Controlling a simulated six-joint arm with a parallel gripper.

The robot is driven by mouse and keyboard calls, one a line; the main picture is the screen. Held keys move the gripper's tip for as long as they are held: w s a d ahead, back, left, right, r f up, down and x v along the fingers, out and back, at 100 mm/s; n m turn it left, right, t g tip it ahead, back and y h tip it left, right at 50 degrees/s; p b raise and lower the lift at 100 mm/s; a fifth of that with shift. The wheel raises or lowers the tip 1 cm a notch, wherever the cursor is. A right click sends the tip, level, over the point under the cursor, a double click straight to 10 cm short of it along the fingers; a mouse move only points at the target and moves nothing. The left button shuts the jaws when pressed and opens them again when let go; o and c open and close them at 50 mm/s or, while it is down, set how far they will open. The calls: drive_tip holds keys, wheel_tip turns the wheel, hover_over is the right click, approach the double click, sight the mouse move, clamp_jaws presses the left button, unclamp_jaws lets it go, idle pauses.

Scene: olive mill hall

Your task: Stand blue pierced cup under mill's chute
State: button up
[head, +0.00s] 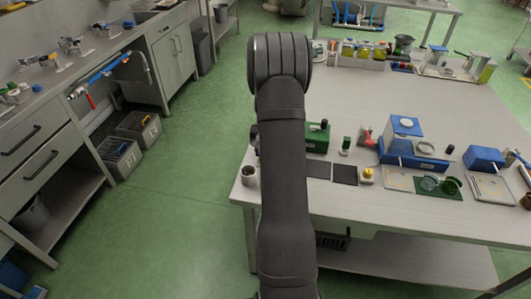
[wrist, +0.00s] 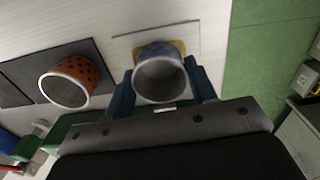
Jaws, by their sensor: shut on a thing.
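A blue-grey cup (wrist: 158,50) with a pale metal rim is between the two blue fingers of my gripper (wrist: 160,72) in the wrist view. The gripper is shut on it, and I look into its mouth. Behind it is a pale plate with a yellow patch; I cannot tell whether the cup touches it. Holes in its wall are too small to make out.
An orange cup with black spots (wrist: 69,82) stands on a dark mat (wrist: 28,72) beside the held cup. The table edge is close.

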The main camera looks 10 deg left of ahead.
drive_tip(key=shift+w, duration=0.4)
drive_tip(key=shift+w+f, duration=0.1)
idle(0.6)
drive_tip(key=o, duration=1.2)
drive_tip(key=shift+s+r, duration=0.15)
drive_tip(key=shift+r, duration=1.1)
drive_tip(key=shift+s+r, duration=0.2)
drive_tip(key=shift+r, duration=1.05)
drive_tip(key=shift+s+r, duration=0.15)
drive_tip(key=shift+r, duration=1.1)
